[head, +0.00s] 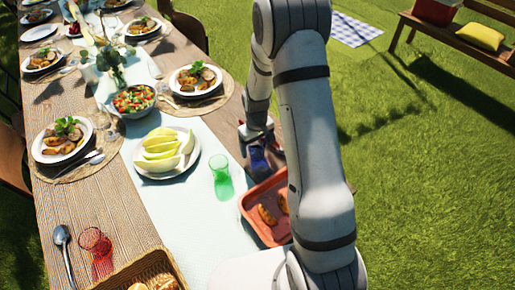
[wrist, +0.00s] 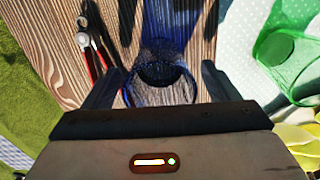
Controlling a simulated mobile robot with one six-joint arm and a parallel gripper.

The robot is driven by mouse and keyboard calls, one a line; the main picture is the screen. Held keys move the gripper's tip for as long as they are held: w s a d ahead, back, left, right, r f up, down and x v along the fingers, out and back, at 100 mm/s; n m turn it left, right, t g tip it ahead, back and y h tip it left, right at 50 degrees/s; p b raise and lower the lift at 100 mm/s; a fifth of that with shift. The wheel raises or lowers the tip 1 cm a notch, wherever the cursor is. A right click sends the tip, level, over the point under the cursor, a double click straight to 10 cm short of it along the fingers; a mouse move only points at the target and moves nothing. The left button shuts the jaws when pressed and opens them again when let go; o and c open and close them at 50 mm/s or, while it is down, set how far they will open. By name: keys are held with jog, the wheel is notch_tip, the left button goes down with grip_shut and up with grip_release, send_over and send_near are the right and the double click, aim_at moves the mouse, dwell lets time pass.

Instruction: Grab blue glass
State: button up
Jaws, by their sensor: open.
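The blue glass (wrist: 160,50) is in the wrist view, standing on the wooden table between the two dark fingers of my gripper (wrist: 161,80). The fingers are apart, one on each side of the glass, and I see a gap beside its rim. Whether either finger touches it is not clear.
A red-handled metal tool (wrist: 92,50) lies left of the glass in the wrist view. A green glass (head: 221,177), a plate of melon slices (head: 150,174) and a red tray (head: 252,222) stand close by. A red glass (head: 90,238) is farther left.

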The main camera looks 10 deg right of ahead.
jog(key=shift+f, duration=0.9)
jog(key=c, duration=1.1)
jog(key=shift+c, duration=0.3)
jog(key=shift+r, duration=0.15)
